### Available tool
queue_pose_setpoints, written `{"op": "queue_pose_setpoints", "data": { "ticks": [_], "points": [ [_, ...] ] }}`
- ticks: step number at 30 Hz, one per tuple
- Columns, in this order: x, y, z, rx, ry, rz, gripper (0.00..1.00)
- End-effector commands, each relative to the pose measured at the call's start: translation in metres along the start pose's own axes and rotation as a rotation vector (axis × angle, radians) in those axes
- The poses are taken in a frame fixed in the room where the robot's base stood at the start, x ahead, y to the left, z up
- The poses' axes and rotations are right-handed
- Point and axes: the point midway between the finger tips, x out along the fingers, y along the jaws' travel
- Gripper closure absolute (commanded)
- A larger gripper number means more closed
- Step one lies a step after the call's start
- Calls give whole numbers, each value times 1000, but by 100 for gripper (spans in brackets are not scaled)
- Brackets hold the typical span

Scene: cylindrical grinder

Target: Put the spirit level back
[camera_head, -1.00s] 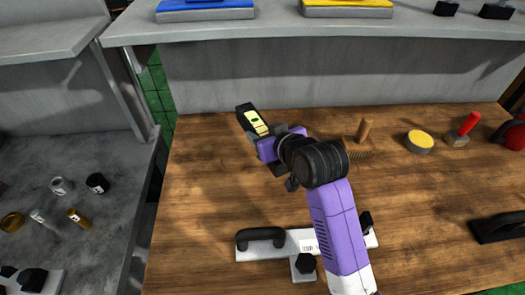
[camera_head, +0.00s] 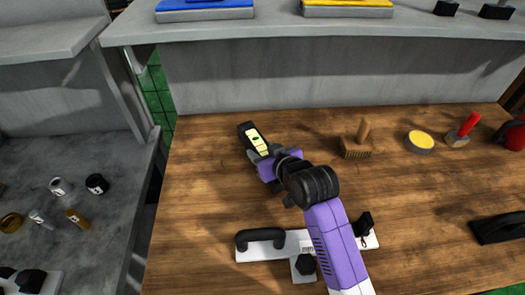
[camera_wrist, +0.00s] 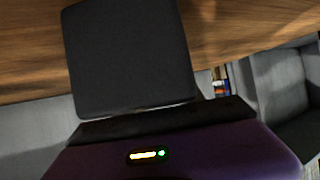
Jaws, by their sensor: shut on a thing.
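The spirit level (camera_head: 248,133) is a short dark block with a pale yellow-green face, seen in the head view over the left part of the wooden table. My gripper (camera_head: 264,154) is shut on its near end. In the wrist view, a large dark flat surface, seemingly the spirit level (camera_wrist: 130,55), fills the middle above my purple gripper body; the fingertips are hidden there. I cannot tell from these views whether the level touches the table or hangs above it.
A white plate with black handles (camera_head: 262,252) lies at the table's front. A wooden brush (camera_head: 357,147), a yellow round tin (camera_head: 420,141) and a red-handled tool (camera_head: 467,127) stand to the right. A grey side bench (camera_head: 110,225) with small parts is at left.

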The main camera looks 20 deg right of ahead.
Motion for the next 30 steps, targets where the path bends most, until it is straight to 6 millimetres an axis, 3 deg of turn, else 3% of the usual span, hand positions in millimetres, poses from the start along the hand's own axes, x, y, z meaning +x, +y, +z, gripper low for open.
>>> {"op": "queue_pose_setpoints", "data": {
  "ticks": [3, 4, 6, 20, 30],
  "points": [
    [1, 0, -1, 0, 7, 1, 100],
    [1, 0, 2, 0, 0, 0, 49],
    [1, 0, 2, 0, 0, 0, 35],
    [-6, 0, 0, -1, 1, 1, 33],
    [-70, 0, 0, -1, 1, 1, 33]
  ]
}}
